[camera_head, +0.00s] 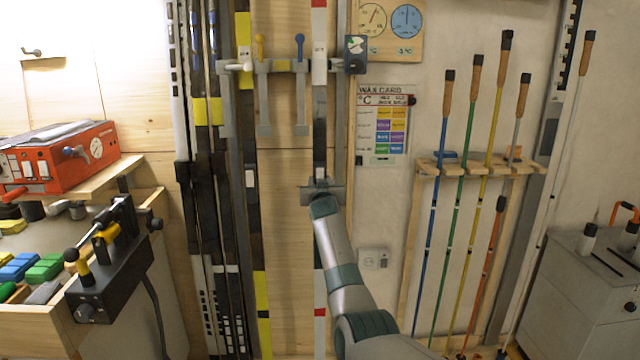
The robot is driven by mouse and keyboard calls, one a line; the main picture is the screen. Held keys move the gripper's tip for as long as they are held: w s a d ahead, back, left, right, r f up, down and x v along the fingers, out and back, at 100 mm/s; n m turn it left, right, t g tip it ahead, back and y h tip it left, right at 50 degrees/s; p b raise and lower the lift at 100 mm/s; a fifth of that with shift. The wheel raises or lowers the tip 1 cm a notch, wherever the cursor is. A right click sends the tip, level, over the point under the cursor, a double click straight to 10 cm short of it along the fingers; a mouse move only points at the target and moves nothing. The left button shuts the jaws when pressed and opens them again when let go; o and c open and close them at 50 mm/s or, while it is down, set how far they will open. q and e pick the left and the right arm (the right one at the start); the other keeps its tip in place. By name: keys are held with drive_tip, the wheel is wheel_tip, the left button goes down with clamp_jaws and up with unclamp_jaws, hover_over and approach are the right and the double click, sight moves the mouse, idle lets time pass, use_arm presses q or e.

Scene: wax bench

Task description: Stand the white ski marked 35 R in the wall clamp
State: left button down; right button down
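A narrow white ski (319,20) with red bands and a dark middle stands upright against the wooden panel. It carries a small mark near its top, too small to read. The wall clamp (283,66) is a grey rail with a yellow lever and a blue lever (300,48). The ski's upper part is at the rail's right end, between the blue lever and a dark blue block (355,54); I cannot tell whether it is gripped there. My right gripper (321,188) is shut on the ski at mid-height, partly hiding it. My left gripper is out of view.
Several dark skis (205,150) stand close together on the left. A bench with a black vise (112,265) and a red box (62,155) is at the left. Poles hang in a wooden rack (480,167) at the right, near a grey cabinet (575,300).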

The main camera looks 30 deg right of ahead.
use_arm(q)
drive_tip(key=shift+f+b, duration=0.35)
use_arm(e)
drive_tip(key=shift+f, duration=0.2)
idle(0.5)
drive_tip(key=c, duration=1.1)
unclamp_jaws()
drive_tip(key=shift+s, duration=0.1)
drive_tip(key=shift+f, duration=0.25)
drive_tip(key=shift+r, duration=0.1)
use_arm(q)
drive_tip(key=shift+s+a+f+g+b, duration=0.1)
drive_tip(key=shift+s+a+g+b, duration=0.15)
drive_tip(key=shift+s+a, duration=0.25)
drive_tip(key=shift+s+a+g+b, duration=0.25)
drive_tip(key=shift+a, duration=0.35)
use_arm(e)
drive_tip(key=shift+v, duration=8.7)
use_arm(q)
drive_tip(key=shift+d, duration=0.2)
